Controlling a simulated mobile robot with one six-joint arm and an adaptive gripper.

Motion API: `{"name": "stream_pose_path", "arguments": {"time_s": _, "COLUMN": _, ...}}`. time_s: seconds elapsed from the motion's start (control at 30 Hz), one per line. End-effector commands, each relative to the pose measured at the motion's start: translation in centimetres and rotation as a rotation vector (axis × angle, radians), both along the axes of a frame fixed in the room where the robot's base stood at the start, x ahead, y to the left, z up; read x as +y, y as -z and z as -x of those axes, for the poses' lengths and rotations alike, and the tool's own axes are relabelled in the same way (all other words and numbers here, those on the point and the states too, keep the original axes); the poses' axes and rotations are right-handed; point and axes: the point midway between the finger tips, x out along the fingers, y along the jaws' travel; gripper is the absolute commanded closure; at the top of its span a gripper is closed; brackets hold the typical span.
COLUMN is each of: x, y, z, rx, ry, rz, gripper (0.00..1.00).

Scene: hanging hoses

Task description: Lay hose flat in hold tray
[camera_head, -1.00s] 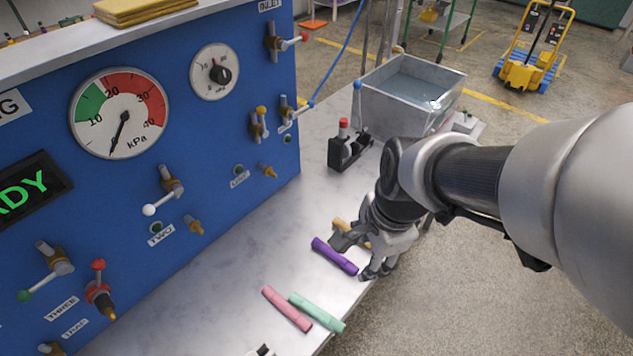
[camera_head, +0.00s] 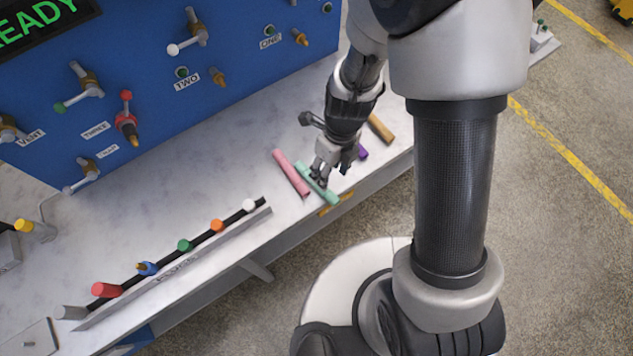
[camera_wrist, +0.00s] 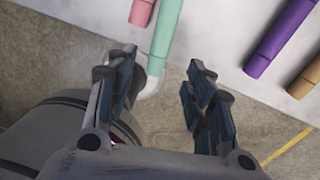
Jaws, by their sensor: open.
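A pink hose (camera_head: 291,173), a mint-green hose (camera_head: 318,184), a purple hose (camera_head: 363,153) and a tan hose (camera_head: 381,128) lie on the pale worktop near its front edge. My gripper (camera_head: 322,175) is over the green hose and partly covers it. In the wrist view my gripper (camera_wrist: 160,88) is open, with the end of the green hose (camera_wrist: 161,45) between and beyond the fingers. The pink hose (camera_wrist: 141,12) is left of it; the purple hose (camera_wrist: 279,40) and tan hose (camera_wrist: 306,80) are to the right. I cannot make out which surface is the hold tray.
A blue panel (camera_head: 230,30) with valves and ports stands behind the worktop. A rail (camera_head: 175,268) with several coloured pieces runs along the front left. A yellow label (camera_head: 336,204) is on the front edge. Bare worktop (camera_head: 215,170) lies left of the hoses.

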Motion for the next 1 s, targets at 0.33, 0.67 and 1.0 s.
{"name": "stream_pose_path", "arguments": {"time_s": 0.33, "x": 0.4, "y": 4.1, "z": 0.3, "rx": -0.001, "ry": 0.000, "rz": 0.000, "gripper": 0.52}}
{"name": "stream_pose_path", "arguments": {"time_s": 0.67, "x": 0.6, "y": 7.7, "z": 0.7, "rx": 0.001, "ry": -0.001, "rz": 0.000, "gripper": 0.52}}
{"name": "stream_pose_path", "arguments": {"time_s": 1.0, "x": 0.8, "y": 9.1, "z": 0.8, "rx": 0.000, "ry": -0.001, "rz": 0.000, "gripper": 0.52}}
